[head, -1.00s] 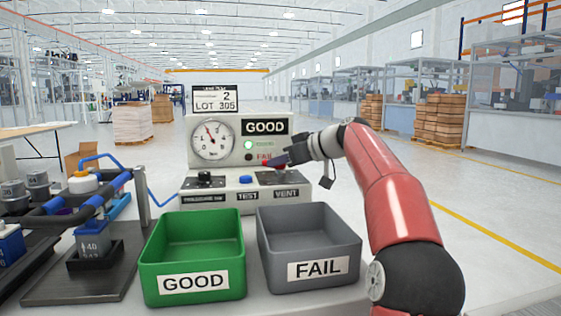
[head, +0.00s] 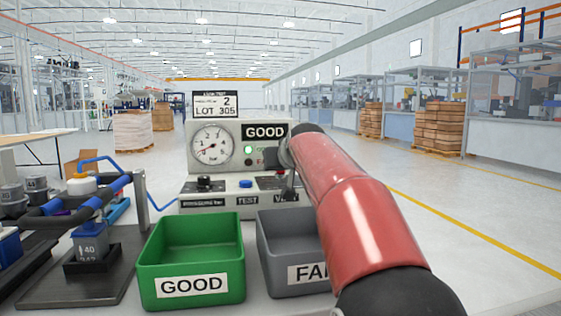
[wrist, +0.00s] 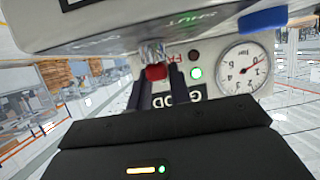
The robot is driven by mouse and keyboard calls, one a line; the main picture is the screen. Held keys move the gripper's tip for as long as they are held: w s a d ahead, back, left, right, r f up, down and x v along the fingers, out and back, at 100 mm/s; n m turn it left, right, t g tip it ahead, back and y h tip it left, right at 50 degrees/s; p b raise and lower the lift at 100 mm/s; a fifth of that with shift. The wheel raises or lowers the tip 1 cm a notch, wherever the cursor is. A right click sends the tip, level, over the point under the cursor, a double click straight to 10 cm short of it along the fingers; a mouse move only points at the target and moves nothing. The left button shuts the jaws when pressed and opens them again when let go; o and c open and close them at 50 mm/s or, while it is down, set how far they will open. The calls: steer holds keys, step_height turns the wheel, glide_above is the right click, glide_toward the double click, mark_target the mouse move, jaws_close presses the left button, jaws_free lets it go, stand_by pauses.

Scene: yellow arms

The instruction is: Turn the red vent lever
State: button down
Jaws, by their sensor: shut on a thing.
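The red vent lever (wrist: 156,72) shows in the wrist view between my gripper's dark fingers, below a clear or metallic fitting on the tester. My gripper (wrist: 159,82) is shut on the lever. In the head view my red arm reaches over the right end of the tester (head: 225,184) and hides the lever and most of the gripper, and part of the VENT label. The tester's dial gauge (head: 212,145) has its needle pointing to the lower left. It also shows, turned over, in the wrist view (wrist: 243,68). A green lamp (head: 248,149) is lit beside a GOOD sign.
A green GOOD bin (head: 170,232) and a grey FAIL bin (head: 277,222), partly covered by my arm, stand in front of the tester. A blue button (head: 246,184) and a black knob (head: 204,181) are on the tester. Blue hoses and a fixture (head: 90,245) stand left.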

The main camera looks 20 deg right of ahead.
steer(key=m+h, duration=0.2)
steer(key=shift+a+g+h, duration=0.25)
steer(key=shift+g+h, duration=0.05)
steer(key=shift+h, duration=0.1)
steer(key=m+g+h+b, duration=0.1)
steer(key=m+h, duration=0.1)
steer(key=m, duration=0.1)
steer(key=shift+w+f+h, duration=0.1)
steer(key=shift+f+h, duration=0.05)
steer(key=shift+h, duration=0.25)
steer(key=shift+d+m+g+h+b, duration=0.1)
steer(key=shift+m+g+h+b, duration=0.2)
steer(key=shift+m+g+h, duration=0.85)
steer(key=shift+d+m+g+h, duration=0.1)
steer(key=shift+m+g+h, duration=0.65)
steer(key=shift+m+g, duration=0.3)
steer(key=shift+p, duration=0.3)
steer(key=c, duration=1.3)
jaws_free()
